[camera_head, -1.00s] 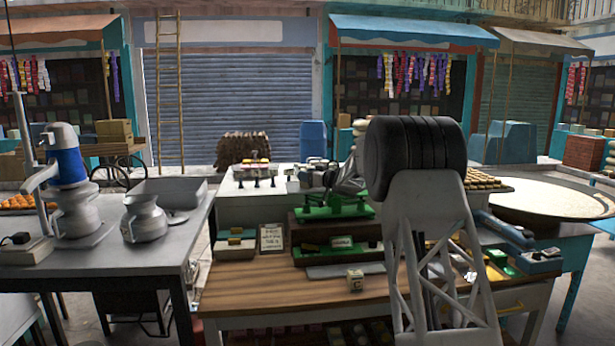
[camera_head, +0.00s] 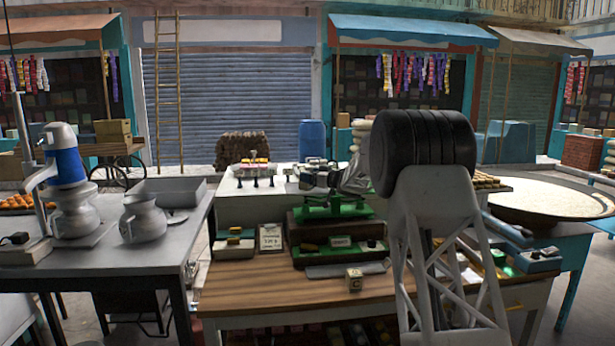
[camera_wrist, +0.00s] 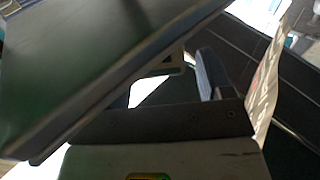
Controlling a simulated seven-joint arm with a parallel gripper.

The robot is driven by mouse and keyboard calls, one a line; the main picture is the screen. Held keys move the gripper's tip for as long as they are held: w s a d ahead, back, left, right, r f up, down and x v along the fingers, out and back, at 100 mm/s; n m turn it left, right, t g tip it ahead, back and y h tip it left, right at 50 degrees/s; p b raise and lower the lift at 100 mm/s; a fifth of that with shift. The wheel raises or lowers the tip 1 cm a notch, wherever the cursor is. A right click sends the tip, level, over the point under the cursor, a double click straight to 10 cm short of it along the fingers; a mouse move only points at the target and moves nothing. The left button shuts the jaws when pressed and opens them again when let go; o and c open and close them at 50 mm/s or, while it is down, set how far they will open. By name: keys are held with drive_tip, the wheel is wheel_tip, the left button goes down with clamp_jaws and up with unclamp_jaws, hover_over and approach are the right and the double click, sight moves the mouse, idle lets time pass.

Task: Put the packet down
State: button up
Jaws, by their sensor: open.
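My gripper (camera_head: 318,184) is open, just above the green scale (camera_head: 322,211) on the raised part of the bench. It is small and dark in the head view, with its fingertips hard to make out. In the wrist view, the finger parts (camera_wrist: 208,75) show beside a large dark green panel that hides much of the view. A thin beige piece with reddish marks (camera_wrist: 268,85) stands at the right there; I cannot tell whether it is the packet or a card. No packet can be made out for certain in the head view.
A small marked cube (camera_head: 354,280) stands on the wooden tabletop (camera_head: 270,290). A written card (camera_head: 270,237) and a small tray (camera_head: 234,247) are left of the scale. A wide grain pan (camera_head: 550,200) is at the right. The front-left tabletop is clear.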

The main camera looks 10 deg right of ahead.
drive_tip(key=v, duration=0.9)
drive_tip(key=shift+s+d, duration=0.2)
drive_tip(key=shift+s, duration=0.05)
drive_tip(key=shift+r, duration=0.15)
idle(0.4)
drive_tip(key=s+r+m+t+h, duration=0.3)
drive_tip(key=s+r+m+h, duration=0.2)
drive_tip(key=s+r+h, duration=0.5)
drive_tip(key=s+f+m+g+h, duration=0.2)
drive_tip(key=s+m+h, duration=0.1)
drive_tip(key=s, duration=1.5)
drive_tip(key=s+a+f+g, duration=0.2)
drive_tip(key=s+f, duration=0.3)
drive_tip(key=s, duration=1.1)
drive_tip(key=s+a+f+g, duration=0.2)
drive_tip(key=s+f+g, duration=0.3)
drive_tip(key=s, duration=1.1)
drive_tip(key=s+a+f+m+g, duration=0.1)
drive_tip(key=s+f+g, duration=0.3)
drive_tip(key=s, duration=1.2)
wheel_tip(320, 180, down, 4)
drive_tip(key=shift+s+a+r, duration=0.25)
drive_tip(key=shift+a, duration=0.55)
